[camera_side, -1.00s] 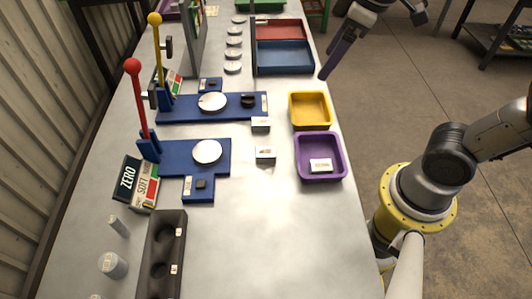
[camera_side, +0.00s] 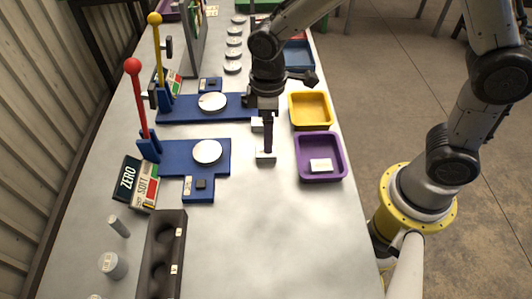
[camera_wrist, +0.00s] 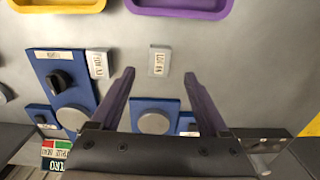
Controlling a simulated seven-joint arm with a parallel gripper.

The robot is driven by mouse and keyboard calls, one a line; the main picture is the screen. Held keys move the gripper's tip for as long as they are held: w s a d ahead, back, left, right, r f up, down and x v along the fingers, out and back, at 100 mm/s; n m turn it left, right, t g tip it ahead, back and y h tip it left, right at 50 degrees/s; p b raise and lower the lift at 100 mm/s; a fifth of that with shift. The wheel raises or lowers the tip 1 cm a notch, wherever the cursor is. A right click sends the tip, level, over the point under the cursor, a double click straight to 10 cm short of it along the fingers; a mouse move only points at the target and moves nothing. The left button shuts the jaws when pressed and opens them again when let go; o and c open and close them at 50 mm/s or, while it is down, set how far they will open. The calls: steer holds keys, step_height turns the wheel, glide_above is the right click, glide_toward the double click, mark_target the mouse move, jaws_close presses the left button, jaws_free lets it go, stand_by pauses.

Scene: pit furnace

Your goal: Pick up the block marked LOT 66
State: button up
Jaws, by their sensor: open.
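A small pale block (camera_side: 265,157) stands on the bench left of the purple tray. It shows in the wrist view (camera_wrist: 159,60) with a small label that looks like LOT 66, though the print is hard to read. A similar labelled block (camera_side: 258,125) stands farther back, also in the wrist view (camera_wrist: 98,64); its label is not clear. My gripper (camera_side: 266,149) points down over the nearer block. In the wrist view my gripper (camera_wrist: 159,75) is open and empty, with that block lined up between its fingertips and slightly beyond them. The exact height gap is unclear.
The purple tray (camera_side: 340,150) holds a white labelled block (camera_side: 321,165). A yellow tray (camera_side: 327,124) stands behind it. Blue plates with discs (camera_side: 207,152) lie to the left, with red (camera_side: 133,66) and yellow (camera_side: 154,19) ball-topped levers. The near right bench is clear.

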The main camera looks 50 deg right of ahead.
steer(key=shift+w+a+f, duration=0.1)
steer(key=shift+f, duration=1.55)
steer(key=shift+w+f, duration=0.1)
steer(key=shift+f, duration=1.55)
jaws_close()
steer(key=shift+r, duration=0.1)
